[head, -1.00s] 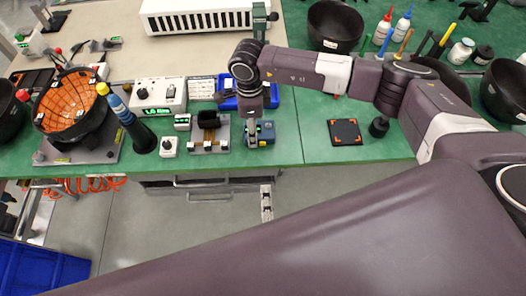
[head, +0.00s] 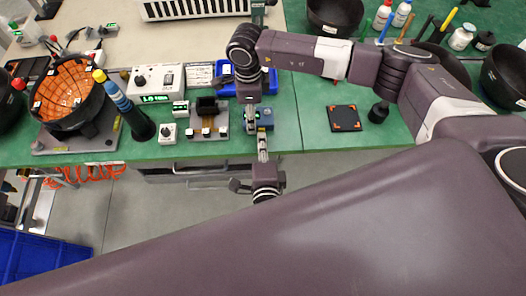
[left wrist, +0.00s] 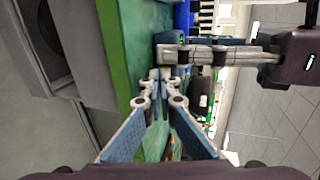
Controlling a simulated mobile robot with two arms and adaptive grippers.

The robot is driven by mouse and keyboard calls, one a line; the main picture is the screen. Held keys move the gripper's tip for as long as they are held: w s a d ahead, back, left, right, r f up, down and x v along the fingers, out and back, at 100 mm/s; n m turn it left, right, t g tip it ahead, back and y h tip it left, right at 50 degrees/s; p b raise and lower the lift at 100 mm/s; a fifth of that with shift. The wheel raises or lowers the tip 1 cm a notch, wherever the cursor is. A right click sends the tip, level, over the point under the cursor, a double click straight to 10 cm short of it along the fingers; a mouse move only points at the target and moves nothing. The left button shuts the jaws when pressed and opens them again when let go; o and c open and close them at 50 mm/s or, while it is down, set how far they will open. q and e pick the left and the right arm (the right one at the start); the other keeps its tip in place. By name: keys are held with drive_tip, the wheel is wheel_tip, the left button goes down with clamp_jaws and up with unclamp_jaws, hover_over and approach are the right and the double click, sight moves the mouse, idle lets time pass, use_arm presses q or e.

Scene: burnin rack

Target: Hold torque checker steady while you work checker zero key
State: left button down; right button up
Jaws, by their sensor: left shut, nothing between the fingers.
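The torque checker (head: 266,117), a small dark blue box with a yellow patch, stands near the front edge of the green bench. My right gripper (head: 250,117) points down over its left part and overlaps it. The grip is hidden, so I cannot tell if the fingers are closed on it. My left gripper (head: 262,137) is in front of the bench edge, its shut, empty fingertips pointing at the checker's near side. In the left wrist view its fingers (left wrist: 158,78) meet at the tips beside my right gripper (left wrist: 170,55). The zero key cannot be made out.
A blue tray (head: 268,82) lies behind. A black pad (head: 344,118) lies right, with bare green bench between.

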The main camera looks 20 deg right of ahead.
use_arm(q)
drive_tip(key=shift+w+d, duration=0.1)
drive_tip(key=shift+w, duration=0.2)
drive_tip(key=shift+w+d, duration=0.2)
drive_tip(key=shift+w, duration=0.75)
use_arm(e)
drive_tip(key=shift+s+a, duration=0.15)
drive_tip(key=shift+s, duration=0.05)
use_arm(q)
drive_tip(key=shift+s+a, duration=0.15)
drive_tip(key=shift+s, duration=0.25)
drive_tip(key=f+v, duration=0.1)
drive_tip(key=v, duration=1.2)
drive_tip(key=shift+s, duration=0.3)
use_arm(e)
drive_tip(key=shift+f, duration=0.1)
drive_tip(key=shift+w+d, duration=0.1)
drive_tip(key=shift+d, duration=0.1)
